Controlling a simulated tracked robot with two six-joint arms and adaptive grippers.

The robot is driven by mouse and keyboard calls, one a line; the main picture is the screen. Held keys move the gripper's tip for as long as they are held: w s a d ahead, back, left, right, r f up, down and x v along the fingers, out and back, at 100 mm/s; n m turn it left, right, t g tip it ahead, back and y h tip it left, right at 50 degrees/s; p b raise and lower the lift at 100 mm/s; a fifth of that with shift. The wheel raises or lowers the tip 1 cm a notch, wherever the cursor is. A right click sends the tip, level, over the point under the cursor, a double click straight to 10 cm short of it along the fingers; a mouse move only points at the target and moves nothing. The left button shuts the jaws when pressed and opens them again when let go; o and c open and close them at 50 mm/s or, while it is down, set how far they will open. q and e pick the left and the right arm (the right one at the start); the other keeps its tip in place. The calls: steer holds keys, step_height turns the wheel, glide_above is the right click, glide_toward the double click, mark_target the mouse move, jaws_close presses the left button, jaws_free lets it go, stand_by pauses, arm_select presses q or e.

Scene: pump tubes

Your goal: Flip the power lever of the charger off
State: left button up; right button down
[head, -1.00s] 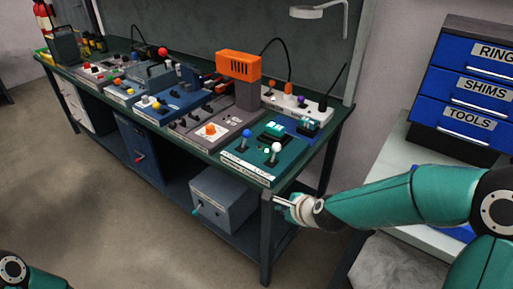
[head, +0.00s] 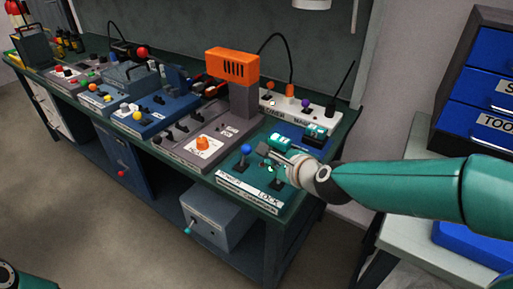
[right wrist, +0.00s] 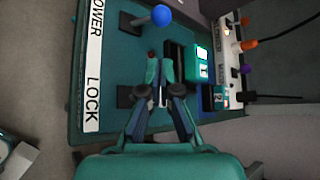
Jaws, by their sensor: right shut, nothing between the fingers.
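The charger (head: 236,190) is a teal panel at the bench's right end, labelled POWER and LOCK. Its blue-knobbed lever (head: 246,149) stands by the POWER label; it also shows at the top of the right wrist view (right wrist: 161,15). The lever by the LOCK label shows only its lower part (head: 274,183); my gripper hides its knob. My right gripper (head: 264,151) is shut and empty, above the panel, just right of the blue knob in the head view. In the right wrist view its fingertips (right wrist: 158,66) are below the blue knob, apart from it. My left gripper is out of view.
A teal battery block (head: 281,141) sits behind the levers, with a second block (head: 315,132) to its right. A white power strip (head: 300,112) lies behind. An orange-topped post (head: 232,66) and a grey panel with an orange knob (head: 203,143) stand to the left.

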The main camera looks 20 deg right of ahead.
mark_target(245, 153)
steer(key=shift+s+d+r, duration=0.15)
steer(key=shift+s, duration=0.05)
steer(key=x, duration=1)
steer(key=shift+w+b, duration=0.1)
steer(key=shift+b, duration=0.2)
